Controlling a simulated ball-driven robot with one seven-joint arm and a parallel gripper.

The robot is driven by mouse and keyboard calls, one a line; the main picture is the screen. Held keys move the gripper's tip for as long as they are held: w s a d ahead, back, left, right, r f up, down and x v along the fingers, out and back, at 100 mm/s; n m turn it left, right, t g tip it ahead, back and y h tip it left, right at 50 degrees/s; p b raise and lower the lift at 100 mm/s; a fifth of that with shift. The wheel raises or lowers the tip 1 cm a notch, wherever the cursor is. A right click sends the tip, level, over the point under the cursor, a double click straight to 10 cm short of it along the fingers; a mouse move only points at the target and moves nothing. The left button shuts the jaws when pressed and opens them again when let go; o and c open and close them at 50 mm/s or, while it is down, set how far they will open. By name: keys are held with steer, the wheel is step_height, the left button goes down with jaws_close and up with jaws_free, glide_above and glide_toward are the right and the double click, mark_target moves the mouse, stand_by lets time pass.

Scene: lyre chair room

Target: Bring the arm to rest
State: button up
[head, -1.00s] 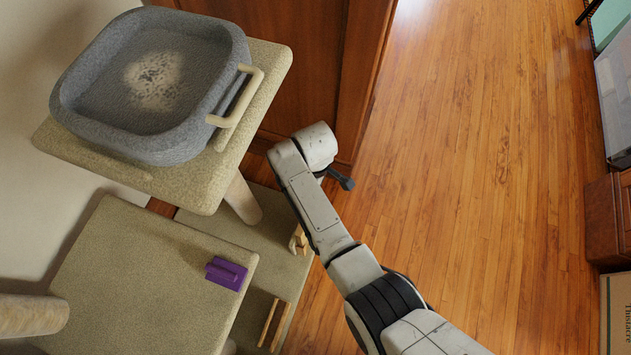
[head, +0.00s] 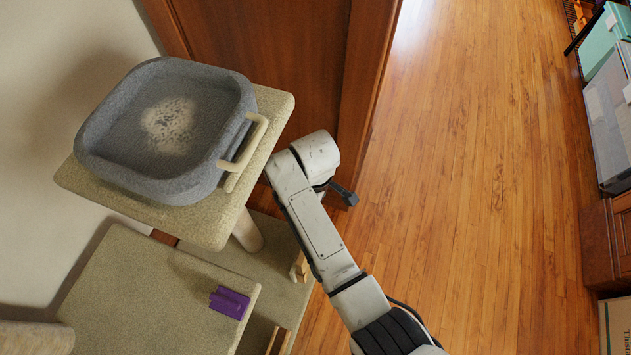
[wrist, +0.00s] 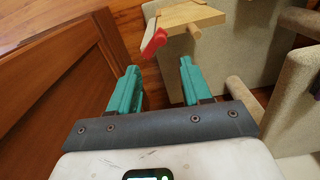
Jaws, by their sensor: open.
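My gripper (wrist: 160,88) is open in the wrist view, with its two teal fingers apart and nothing between them. Beyond the fingers is a wooden board (wrist: 190,18) with a red piece (wrist: 154,43) beside it; both look farther off than the fingertips. In the head view my arm reaches up from the bottom and bends beside the carpeted cat tree. The gripper's fingers are hidden there behind the wrist.
A grey padded bed (head: 165,185) with a cream handle (head: 246,148) sits on the upper carpeted platform (head: 205,228). A purple block (head: 229,302) lies on the lower platform (head: 130,300). A wooden cabinet (head: 270,50) stands behind. Open wood floor (head: 480,200) lies right; bins (head: 605,120) line its edge.

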steer(key=s+d+r+m, duration=0.1)
steer(key=s+d+m, duration=0.4)
steer(key=s+d, duration=0.45)
steer(key=s+d+m, duration=0.4)
steer(key=s+d, duration=0.3)
steer(key=d, duration=0.6)
steer(key=s+d+r+m+t, duration=0.1)
steer(key=s+d+r+m, duration=0.15)
steer(key=s, duration=0.25)
steer(key=s+d+r+m, duration=0.2)
steer(key=s+r, duration=0.2)
steer(key=s, duration=0.1)
step_height(320, 180, up, 16)
steer(key=p, duration=1.7)
steer(key=shift+f, duration=0.25)
